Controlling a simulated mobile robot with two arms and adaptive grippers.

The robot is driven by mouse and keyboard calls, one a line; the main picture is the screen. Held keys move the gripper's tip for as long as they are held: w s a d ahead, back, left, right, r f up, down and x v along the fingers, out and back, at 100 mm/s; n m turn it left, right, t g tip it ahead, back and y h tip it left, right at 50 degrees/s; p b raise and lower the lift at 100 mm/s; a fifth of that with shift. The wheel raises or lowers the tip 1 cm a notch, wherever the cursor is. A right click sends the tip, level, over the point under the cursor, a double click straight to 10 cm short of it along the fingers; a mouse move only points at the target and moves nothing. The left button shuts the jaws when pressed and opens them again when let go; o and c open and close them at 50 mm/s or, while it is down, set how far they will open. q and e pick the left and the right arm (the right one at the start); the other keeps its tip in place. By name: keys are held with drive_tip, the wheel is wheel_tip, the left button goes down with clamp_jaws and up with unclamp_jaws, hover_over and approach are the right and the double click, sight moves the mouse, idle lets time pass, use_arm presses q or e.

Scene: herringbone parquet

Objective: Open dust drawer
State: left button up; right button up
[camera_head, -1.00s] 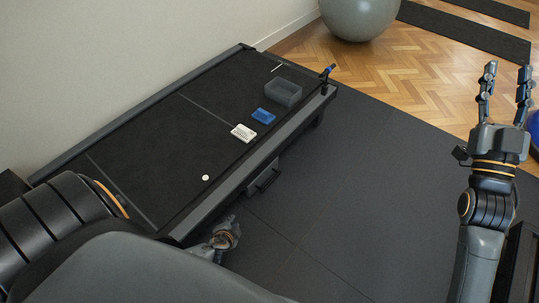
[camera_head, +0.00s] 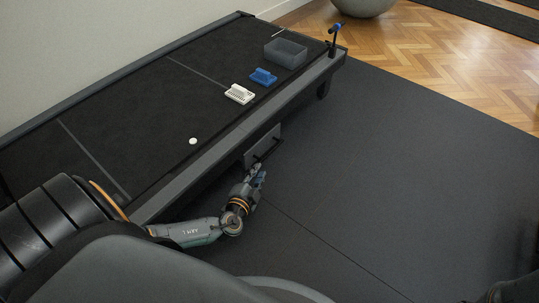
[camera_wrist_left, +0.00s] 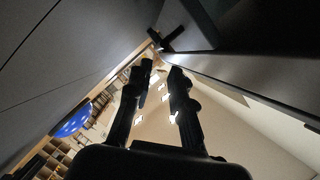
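The dust drawer (camera_head: 256,151) is a dark grey box under the front side of the long black table. It looks shut. Its dark bar handle (camera_head: 268,150) sticks out at the front. My left gripper (camera_head: 258,174) is just in front of and below the handle, fingers pointing toward it. In the left wrist view the two fingers (camera_wrist_left: 161,67) are parted with nothing between them. A dark handle (camera_wrist_left: 172,36) on a grey panel (camera_wrist_left: 196,18) lies just beyond the fingertips, apart from them.
The black table (camera_head: 100,120) carries a white ball (camera_head: 193,141), a white brush-like block (camera_head: 240,94), a blue block (camera_head: 263,77) and a grey open bin (camera_head: 286,53). A blue-black clamp-like part (camera_head: 335,37) stands at the far corner. Dark mat floor (camera_head: 380,170) is clear to the right.

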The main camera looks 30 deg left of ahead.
sight(268, 155)
use_arm(q)
drive_tip(key=b+x, duration=0.4)
drive_tip(key=x, duration=0.6)
drive_tip(key=shift+w+f, duration=0.1)
drive_tip(key=shift+f, duration=0.15)
drive_tip(key=shift+b+x, duration=0.45)
drive_tip(key=shift+x, duration=0.3)
drive_tip(key=shift+a+r, duration=0.1)
clamp_jaws()
